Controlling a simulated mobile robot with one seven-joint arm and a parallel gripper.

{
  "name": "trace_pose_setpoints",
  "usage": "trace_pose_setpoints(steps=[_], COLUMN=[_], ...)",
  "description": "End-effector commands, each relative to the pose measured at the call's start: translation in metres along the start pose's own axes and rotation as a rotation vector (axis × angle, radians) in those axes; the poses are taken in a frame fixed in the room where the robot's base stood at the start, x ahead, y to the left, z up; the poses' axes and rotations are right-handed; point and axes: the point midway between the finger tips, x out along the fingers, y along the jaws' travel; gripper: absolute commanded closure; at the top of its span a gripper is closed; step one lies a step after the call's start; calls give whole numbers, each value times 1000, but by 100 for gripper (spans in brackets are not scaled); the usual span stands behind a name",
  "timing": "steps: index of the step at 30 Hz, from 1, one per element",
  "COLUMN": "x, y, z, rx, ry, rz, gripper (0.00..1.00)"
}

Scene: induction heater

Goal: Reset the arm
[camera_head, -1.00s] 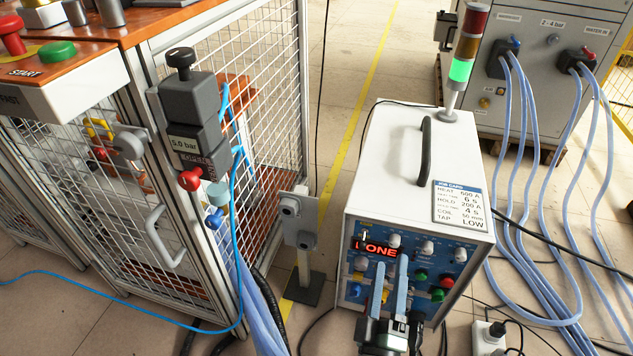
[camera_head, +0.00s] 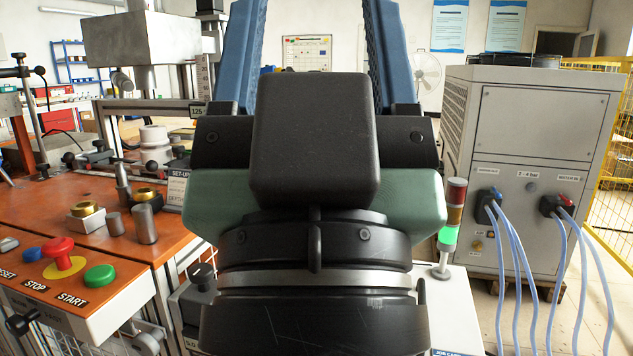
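My gripper (camera_head: 314,35) fills the middle of the camera_head view, very close to the camera. Its two blue fingers point up and stand wide apart, with nothing seen between them. The fingertips run up to the top edge of the frame. The black and green hand and wrist below hide much of the scene. Behind my wrist at the lower right is part of the white heater box (camera_head: 462,310), with a lit green signal tower (camera_head: 450,225) on it. Its front panel is hidden.
At the left is an orange workbench (camera_head: 95,225) with metal parts and a button box (camera_head: 85,305). A grey cooling unit (camera_head: 540,130) with blue hoses (camera_head: 515,275) stands at the right. A yellow mesh fence (camera_head: 612,160) is behind it.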

Motion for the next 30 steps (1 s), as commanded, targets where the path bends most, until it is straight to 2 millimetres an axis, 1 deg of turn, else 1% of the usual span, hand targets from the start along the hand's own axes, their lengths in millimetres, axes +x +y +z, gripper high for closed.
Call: trace_pose_setpoints(steps=[1,8,27,30], x=[23,74,218,237], y=[1,0,0,0], z=[-21,-68,-202,-221], rx=[-2,-5,-6,-6], ry=[-1,-2,-3,-3], rz=[1,1,0,0], gripper=[36,36,36,36])
